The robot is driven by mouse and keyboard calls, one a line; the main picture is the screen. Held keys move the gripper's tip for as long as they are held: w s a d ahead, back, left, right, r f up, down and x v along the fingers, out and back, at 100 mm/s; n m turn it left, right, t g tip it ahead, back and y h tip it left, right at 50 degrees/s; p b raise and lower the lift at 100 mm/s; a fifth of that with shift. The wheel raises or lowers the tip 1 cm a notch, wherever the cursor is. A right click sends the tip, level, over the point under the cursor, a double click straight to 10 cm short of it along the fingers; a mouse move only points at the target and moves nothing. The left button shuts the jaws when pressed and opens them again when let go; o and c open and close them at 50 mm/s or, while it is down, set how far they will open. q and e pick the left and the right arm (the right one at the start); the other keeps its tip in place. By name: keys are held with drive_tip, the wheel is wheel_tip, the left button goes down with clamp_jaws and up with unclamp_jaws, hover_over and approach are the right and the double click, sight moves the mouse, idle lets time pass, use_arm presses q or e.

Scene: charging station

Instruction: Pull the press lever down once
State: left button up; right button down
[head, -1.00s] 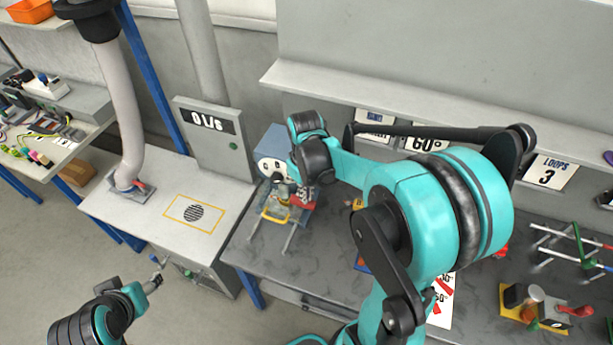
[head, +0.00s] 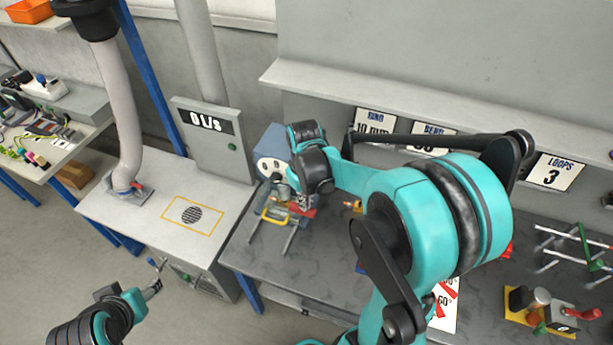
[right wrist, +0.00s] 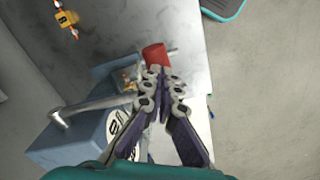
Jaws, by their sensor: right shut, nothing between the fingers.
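A blue-grey machine (head: 272,155) with a pale face stands at the left end of the dark bench. A red grip (right wrist: 155,55) on a metal rod shows in the right wrist view; it looks like the press lever's handle. The same red part shows in the head view (head: 305,211), below my right gripper (head: 304,203). In the right wrist view my right gripper (right wrist: 160,78) is shut and empty, its tips close to the red grip. I cannot tell whether they touch. My left gripper (head: 152,288) is low at the left, away from the bench; its fingers are too small to judge.
A grey cabinet (head: 150,215) stands to the left. A yellow-based fixture (head: 520,300) and a metal rod rack (head: 575,250) are on the bench at right. My right arm hides the bench middle.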

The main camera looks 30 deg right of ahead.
drive_tip(key=shift+f+b, duration=0.5)
drive_tip(key=shift+f, duration=0.4)
drive_tip(key=shift+f+b, duration=0.95)
drive_tip(key=shift+f, duration=0.05)
drive_tip(key=shift+d+f, duration=0.1)
drive_tip(key=shift+f, duration=0.1)
